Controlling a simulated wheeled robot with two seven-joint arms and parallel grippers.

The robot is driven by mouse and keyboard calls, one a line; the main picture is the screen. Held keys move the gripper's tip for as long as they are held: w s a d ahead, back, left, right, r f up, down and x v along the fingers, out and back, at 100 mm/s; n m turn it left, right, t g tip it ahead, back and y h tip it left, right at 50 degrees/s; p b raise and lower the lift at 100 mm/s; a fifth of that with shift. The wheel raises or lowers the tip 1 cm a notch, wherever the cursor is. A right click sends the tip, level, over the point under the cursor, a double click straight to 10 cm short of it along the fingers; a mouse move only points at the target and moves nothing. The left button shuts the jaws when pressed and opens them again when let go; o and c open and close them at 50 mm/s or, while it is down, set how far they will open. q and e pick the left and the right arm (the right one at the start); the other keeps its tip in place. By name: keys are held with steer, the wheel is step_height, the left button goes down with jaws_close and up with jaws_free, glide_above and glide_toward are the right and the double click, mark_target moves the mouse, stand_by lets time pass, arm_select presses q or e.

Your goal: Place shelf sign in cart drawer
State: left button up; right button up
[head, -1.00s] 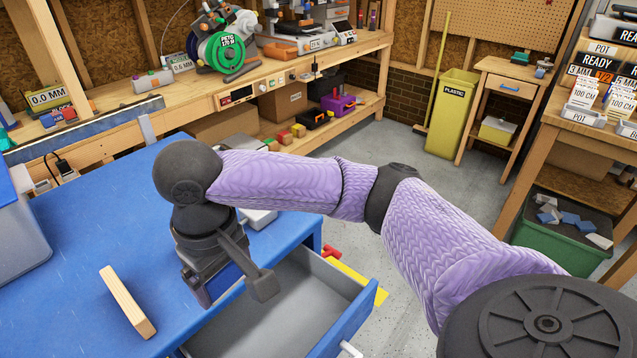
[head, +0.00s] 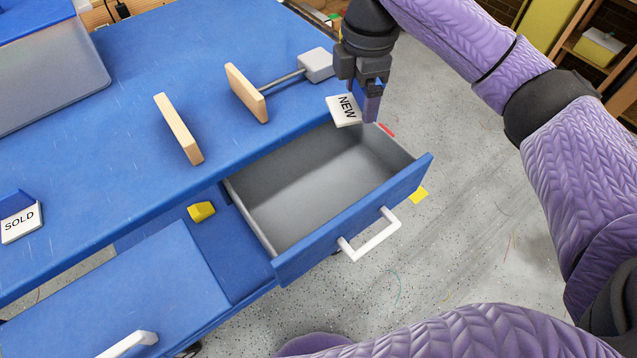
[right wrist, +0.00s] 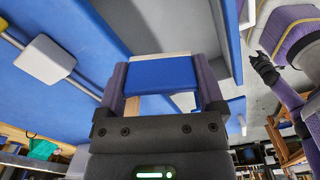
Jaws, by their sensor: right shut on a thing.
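The shelf sign (head: 344,110), a white plate reading "NEW" with a blue back part, is held tilted in my right gripper (head: 371,100). In the right wrist view its blue part (right wrist: 160,74) sits between the two purple fingers of the right gripper (right wrist: 160,85). The cart drawer (head: 355,222) is pulled open, grey inside and looking empty, with a white handle. The sign appears near the drawer's far back corner, by the cart top's edge; its exact height is unclear. My left gripper is not in view.
The blue cart top (head: 130,90) carries two upright wooden boards (head: 178,128), a grey block on a rod (head: 317,64) and a "SOLD" sign (head: 20,222). A yellow piece (head: 201,211) lies left of the drawer. A clear bin stands at far left.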

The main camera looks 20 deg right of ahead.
steer(key=w+d+f+n, duration=0.1)
steer(key=n, duration=0.2)
steer(key=n+b, duration=0.1)
steer(key=b, duration=0.6)
glide_above(352, 172)
step_height(352, 172, down, 14)
steer(key=shift+r, duration=0.2)
step_height(352, 172, down, 5)
steer(key=shift+r+b, duration=0.1)
steer(key=shift+b, duration=0.85)
steer(key=shift+r, duration=0.1)
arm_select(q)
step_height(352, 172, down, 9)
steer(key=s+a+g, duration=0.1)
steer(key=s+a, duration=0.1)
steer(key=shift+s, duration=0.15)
